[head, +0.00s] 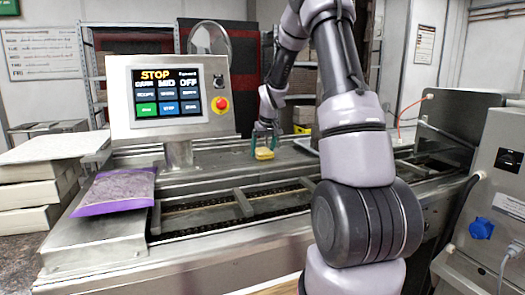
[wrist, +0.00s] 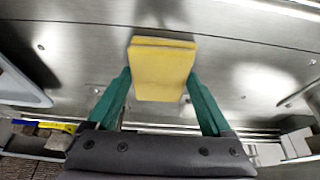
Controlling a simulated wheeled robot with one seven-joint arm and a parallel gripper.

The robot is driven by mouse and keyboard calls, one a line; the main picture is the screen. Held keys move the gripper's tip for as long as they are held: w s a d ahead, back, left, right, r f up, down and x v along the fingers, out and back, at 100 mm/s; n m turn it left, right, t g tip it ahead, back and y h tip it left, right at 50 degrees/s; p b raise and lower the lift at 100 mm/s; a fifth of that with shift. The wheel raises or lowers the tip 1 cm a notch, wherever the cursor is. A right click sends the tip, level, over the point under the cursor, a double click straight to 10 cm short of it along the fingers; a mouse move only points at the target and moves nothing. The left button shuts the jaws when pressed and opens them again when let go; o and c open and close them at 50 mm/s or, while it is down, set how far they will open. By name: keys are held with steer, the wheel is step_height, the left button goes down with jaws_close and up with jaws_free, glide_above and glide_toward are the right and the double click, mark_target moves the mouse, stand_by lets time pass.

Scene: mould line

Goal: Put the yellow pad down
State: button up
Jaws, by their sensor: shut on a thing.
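The yellow pad (head: 264,153) is a small yellow block at the far side of the steel mould line, behind the conveyor channel. It also shows in the wrist view (wrist: 162,68), between the green fingers. My gripper (head: 265,142) points down and is shut on the pad. In the wrist view my gripper (wrist: 160,92) has a finger on each side of the pad. A flat steel surface (wrist: 85,45) lies beyond the pad. I cannot tell whether the pad touches that surface.
A control panel (head: 167,97) with a red stop button stands left of my gripper. A purple-edged bag (head: 115,191) lies on the near left steel top. The conveyor channel (head: 215,215) with chains runs across the front. A grey box (head: 502,165) stands at right.

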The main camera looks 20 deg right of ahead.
steer(key=shift+f, duration=0.1)
steer(key=o, duration=1)
steer(key=shift+c, duration=0.2)
steer(key=shift+r, duration=0.3)
steer(key=v, duration=1.1)
steer(key=s+a+r+m+t, duration=0.1)
steer(key=s+a+r, duration=0.2)
steer(key=s+r, duration=0.35)
steer(key=s+a+r+m+t, duration=0.1)
steer(key=s+a+r, duration=0.3)
steer(key=s, duration=0.6)
steer(key=s+a+m+y, duration=0.2)
steer(key=s+a, duration=0.1)
steer(key=s, duration=1.1)
steer(key=shift+s+a+t, duration=0.2)
steer(key=shift+a+t, duration=0.2)
steer(key=shift+f, duration=0.1)
